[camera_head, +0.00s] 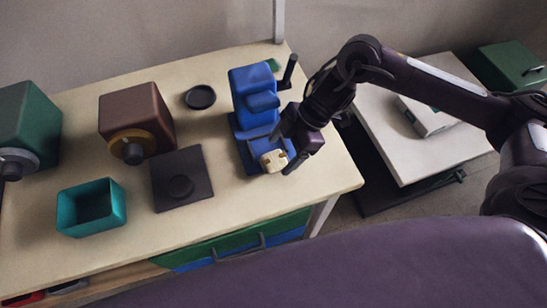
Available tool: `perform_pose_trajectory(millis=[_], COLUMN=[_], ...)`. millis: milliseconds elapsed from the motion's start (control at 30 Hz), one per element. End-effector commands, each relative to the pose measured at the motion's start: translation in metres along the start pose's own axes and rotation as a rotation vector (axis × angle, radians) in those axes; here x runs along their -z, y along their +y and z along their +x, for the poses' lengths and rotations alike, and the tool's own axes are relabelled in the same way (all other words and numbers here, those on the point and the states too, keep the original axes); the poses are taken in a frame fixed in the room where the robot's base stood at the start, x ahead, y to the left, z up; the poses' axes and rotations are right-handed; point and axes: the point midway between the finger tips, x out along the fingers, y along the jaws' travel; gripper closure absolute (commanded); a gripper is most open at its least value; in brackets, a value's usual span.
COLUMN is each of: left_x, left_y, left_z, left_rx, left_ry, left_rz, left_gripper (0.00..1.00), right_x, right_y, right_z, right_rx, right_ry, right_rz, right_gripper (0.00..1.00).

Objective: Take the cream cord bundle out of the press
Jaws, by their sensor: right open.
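The blue press (255,100) stands near the right end of the table, with a black lever (288,72) at its upper right. The cream cord bundle (273,160) sits low at the front of the press, on its blue base. My right gripper (283,160) is at the bundle, reaching down from the right, with its fingers open on either side of it. I cannot tell whether the fingers touch the bundle. My left gripper is not in view.
A white side table (415,150) is at the right.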

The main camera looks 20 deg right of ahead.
Motion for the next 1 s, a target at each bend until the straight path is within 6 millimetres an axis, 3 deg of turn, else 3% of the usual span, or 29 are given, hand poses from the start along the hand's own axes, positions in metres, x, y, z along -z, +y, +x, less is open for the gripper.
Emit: perform_pose_trajectory(millis=[200,433,800,1000], left_x=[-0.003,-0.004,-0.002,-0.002], left_y=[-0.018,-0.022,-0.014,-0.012], left_z=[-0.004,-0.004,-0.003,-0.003], left_rx=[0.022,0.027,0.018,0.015], left_ry=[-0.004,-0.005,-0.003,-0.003], left_rz=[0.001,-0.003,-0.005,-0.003], left_gripper=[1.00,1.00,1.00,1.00], right_x=[0.001,0.000,0.000,0.000], right_y=[0.000,0.000,0.000,0.000], right_z=[0.023,0.025,0.025,0.025], right_rx=[0.001,-0.001,-0.001,-0.001], right_ry=[0.000,0.000,0.000,0.000], right_rz=[0.000,0.000,0.000,0.000], right_gripper=[0.25,0.25,0.72,0.77])
